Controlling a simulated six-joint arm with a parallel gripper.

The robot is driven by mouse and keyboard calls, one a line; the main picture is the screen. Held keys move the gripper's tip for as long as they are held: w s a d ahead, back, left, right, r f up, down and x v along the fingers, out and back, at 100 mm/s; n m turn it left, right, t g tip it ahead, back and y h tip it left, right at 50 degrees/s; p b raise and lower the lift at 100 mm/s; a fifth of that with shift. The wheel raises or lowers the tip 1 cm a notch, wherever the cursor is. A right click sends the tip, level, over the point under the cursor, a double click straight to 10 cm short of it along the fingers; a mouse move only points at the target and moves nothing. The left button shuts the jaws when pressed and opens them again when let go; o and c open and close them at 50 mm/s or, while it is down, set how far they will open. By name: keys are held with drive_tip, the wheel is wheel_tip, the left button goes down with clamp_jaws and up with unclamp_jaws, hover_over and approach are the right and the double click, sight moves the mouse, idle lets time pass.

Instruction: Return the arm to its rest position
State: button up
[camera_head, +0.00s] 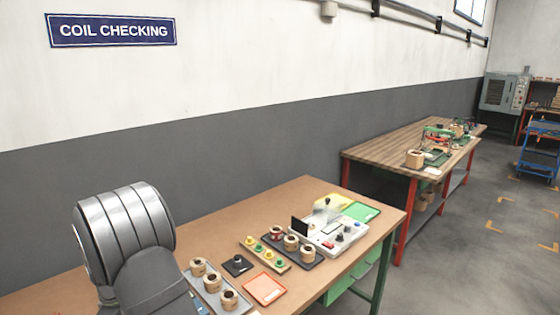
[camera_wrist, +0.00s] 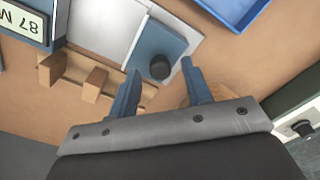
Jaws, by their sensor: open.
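My gripper (camera_wrist: 160,70) shows in the wrist view with its two blue fingers apart and nothing held between them. A blue block with a dark round knob (camera_wrist: 161,67) lies beyond the fingertips, apart from them as far as I can tell. In the head view, part of my grey arm stands at the lower left, beside the brown workbench (camera_head: 190,238). My gripper is outside that view.
In the head view, a grey tray (camera_head: 205,300) of wooden coils, an orange tray (camera_head: 265,289), a black tray (camera_head: 310,262) and a white instrument (camera_head: 345,233) crowd the bench's right. A wooden stand (camera_wrist: 92,82) and blue tray (camera_wrist: 235,10) show in the wrist view.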

drive_tip(key=shift+f, duration=0.3)
drive_tip(key=shift+r, duration=0.1)
wheel_tip(320, 180, up, 17)
wheel_tip(320, 180, down, 17)
drive_tip(key=shift+f, duration=0.2)
drive_tip(key=w+d, duration=0.2)
drive_tip(key=shift+w+d+r, duration=0.1)
drive_tip(key=shift+w+d, duration=0.2)
drive_tip(key=shift+d, duration=0.05)
wheel_tip(320, 180, up, 16)
drive_tip(key=w+m, duration=0.1)
drive_tip(key=m, duration=0.7)
drive_tip(key=shift+w+d+r+m, duration=0.15)
drive_tip(key=shift+w+d+m, duration=0.05)
drive_tip(key=shift+d+m, duration=0.1)
